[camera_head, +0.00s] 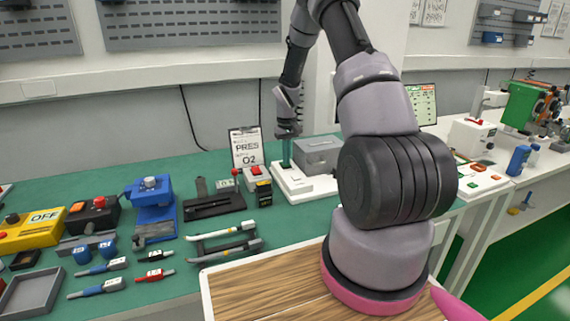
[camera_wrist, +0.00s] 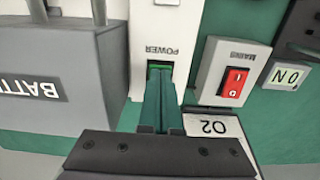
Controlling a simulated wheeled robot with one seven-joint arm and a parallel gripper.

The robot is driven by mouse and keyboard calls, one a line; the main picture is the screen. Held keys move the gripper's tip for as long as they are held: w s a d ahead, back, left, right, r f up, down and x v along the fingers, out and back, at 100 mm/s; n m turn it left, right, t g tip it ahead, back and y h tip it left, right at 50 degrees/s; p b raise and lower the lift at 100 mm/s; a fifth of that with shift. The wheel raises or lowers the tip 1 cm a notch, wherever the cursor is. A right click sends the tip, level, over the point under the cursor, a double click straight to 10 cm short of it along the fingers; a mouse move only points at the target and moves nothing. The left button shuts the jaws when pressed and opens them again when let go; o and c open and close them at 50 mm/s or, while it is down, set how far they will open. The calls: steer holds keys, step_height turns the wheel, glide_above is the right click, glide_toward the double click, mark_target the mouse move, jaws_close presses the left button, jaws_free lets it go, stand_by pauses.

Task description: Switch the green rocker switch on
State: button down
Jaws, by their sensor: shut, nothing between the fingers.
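The green rocker switch (camera_wrist: 160,66) is set in a white housing (camera_wrist: 146,25) labelled POWER, seen upside down in the wrist view. Only a strip of the switch shows beyond my fingertips; the rest is hidden, so its position cannot be told. My gripper (camera_wrist: 158,75) is shut and empty, with its teal fingers at the near edge of the switch. Whether they touch it is unclear. In the head view my gripper (camera_head: 286,163) points down at the white housing (camera_head: 293,185) on the green bench.
A red rocker (camera_wrist: 235,82) labelled MAINS sits close to the right in the wrist view. A grey battery box (camera_wrist: 62,85) stands close to the left. An O2 sign (camera_head: 246,148) stands behind; tools and a wooden board (camera_head: 265,290) lie nearer.

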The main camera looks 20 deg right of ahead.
steer(key=shift+f, duration=0.15)
steer(key=shift+r, duration=3.55)
steer(key=s+a+r+m+t, duration=0.1)
steer(key=s+a+r+t, duration=0.15)
steer(key=s+r, duration=0.6)
steer(key=s+a+r+m+t, duration=0.1)
steer(key=s+a+r, duration=0.2)
steer(key=r, duration=1.1)
steer(key=s+a+r+t, duration=0.1)
steer(key=s+r, duration=0.2)
steer(key=s, duration=0.4)
steer(key=s+a+r+m+t+y, duration=0.1)
steer(key=s+a+r, duration=0.1)
steer(key=s, duration=0.5)
steer(key=s+a+r+m+t+y, duration=0.1)
steer(key=s+r, duration=0.3)
steer(key=s, duration=0.3)
steer(key=shift+a+t, duration=0.35)
steer(key=shift+a, duration=0.05)
